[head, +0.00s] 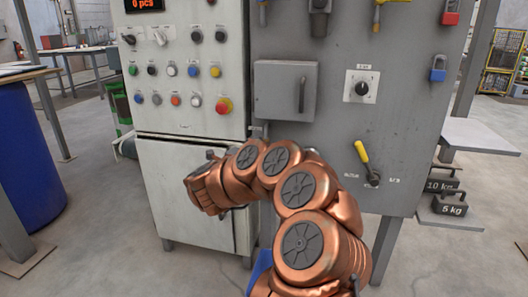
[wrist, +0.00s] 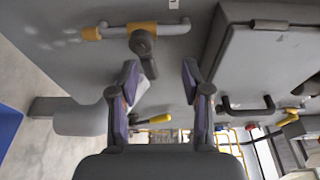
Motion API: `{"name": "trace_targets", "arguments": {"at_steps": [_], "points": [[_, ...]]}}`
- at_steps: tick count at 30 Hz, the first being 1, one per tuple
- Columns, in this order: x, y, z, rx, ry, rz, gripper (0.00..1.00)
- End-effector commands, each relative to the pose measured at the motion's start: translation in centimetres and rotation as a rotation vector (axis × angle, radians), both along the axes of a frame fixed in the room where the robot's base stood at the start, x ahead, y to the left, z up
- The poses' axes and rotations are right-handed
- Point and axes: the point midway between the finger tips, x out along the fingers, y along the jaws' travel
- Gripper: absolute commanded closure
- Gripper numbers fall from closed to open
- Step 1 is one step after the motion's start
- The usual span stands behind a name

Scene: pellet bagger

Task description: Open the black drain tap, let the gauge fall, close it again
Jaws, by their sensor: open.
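In the wrist view a tap with a dark handle (wrist: 149,66) sits on a short grey pipe (wrist: 112,32) with yellow-orange bands, against a grey panel. It looks like the drain tap. My gripper (wrist: 160,72) is open, its two fingers apart. In the picture the handle's lower end lies between the fingertips, nearer the left one; I cannot tell whether they touch. In the head view my arm covers the area around the gripper, and the tap is not visible there. I cannot make out a gauge in either view.
In the head view a control cabinet (head: 192,119) with buttons stands beside a grey panel (head: 320,108). The panel carries a grey box (head: 286,91), a rotary knob (head: 362,88) and a yellow-handled lever (head: 362,153). Black weights (head: 448,209) sit at the right, a blue drum (head: 30,160) left.

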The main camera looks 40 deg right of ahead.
Motion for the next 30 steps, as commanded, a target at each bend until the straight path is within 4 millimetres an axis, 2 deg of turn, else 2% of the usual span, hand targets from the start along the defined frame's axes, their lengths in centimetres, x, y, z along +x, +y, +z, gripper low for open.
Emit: {"name": "trace_targets", "arguments": {"at_steps": [3,15,30], "points": [[1.0,0.9,1.6,0.0,0.004,0.053,0.52],[4.3,4.8,5.4,0.0,0.03,0.247,0.52],[7.3,10.6,10.0,-0.02,0.083,0.486,0.52]]}}
